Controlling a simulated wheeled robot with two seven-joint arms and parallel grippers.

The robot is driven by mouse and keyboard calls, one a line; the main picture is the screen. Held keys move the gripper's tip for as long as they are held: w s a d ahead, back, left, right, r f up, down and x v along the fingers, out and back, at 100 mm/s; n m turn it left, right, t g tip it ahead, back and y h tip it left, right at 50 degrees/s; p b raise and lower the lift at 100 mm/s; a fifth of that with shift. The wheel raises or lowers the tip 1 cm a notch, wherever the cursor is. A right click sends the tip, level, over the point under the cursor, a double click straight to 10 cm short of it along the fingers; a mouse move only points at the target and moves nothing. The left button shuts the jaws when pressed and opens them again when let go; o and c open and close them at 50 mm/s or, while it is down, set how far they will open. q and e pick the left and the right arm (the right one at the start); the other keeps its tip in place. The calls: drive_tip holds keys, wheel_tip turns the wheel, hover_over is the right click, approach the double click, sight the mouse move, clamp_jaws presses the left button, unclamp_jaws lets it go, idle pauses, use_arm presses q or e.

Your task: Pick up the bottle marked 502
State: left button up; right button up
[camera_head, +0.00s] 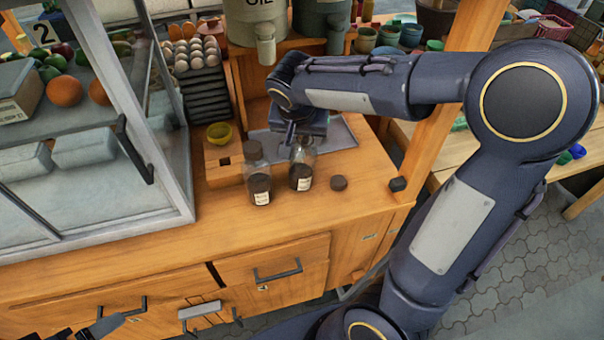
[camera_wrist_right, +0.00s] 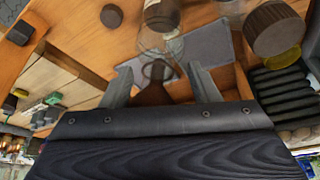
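Two glass bottles with dark contents and white labels stand upright on the wooden counter; the label numbers are too small to read. The left bottle (camera_head: 260,186) has a dark cap, also seen in the right wrist view (camera_wrist_right: 277,28). The right bottle (camera_head: 301,178) looks uncapped. My right gripper (camera_head: 296,138) is directly above the right bottle and hides part of its top. In the right wrist view, its fingers (camera_wrist_right: 160,76) are spread apart, with this bottle's clear top (camera_wrist_right: 161,47) between and just beyond them. My left gripper (camera_head: 98,328) shows only partly at the lower left edge.
A loose dark cap (camera_head: 338,183) lies right of the bottles. A yellow bowl (camera_head: 219,133) sits on a wooden block behind left. A grey tray (camera_head: 338,137) lies behind the bottles. A glass display case (camera_head: 150,165) bounds the left; egg trays (camera_head: 203,88) stand behind.

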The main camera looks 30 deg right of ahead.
drive_tip(key=shift+x, duration=1.05)
drive_tip(key=shift+r, duration=0.4)
drive_tip(key=shift+w, duration=0.1)
drive_tip(key=c, duration=0.5)
clamp_jaws()
use_arm(q)
drive_tip(key=shift+f, duration=0.4)
use_arm(e)
drive_tip(key=shift+r, duration=0.15)
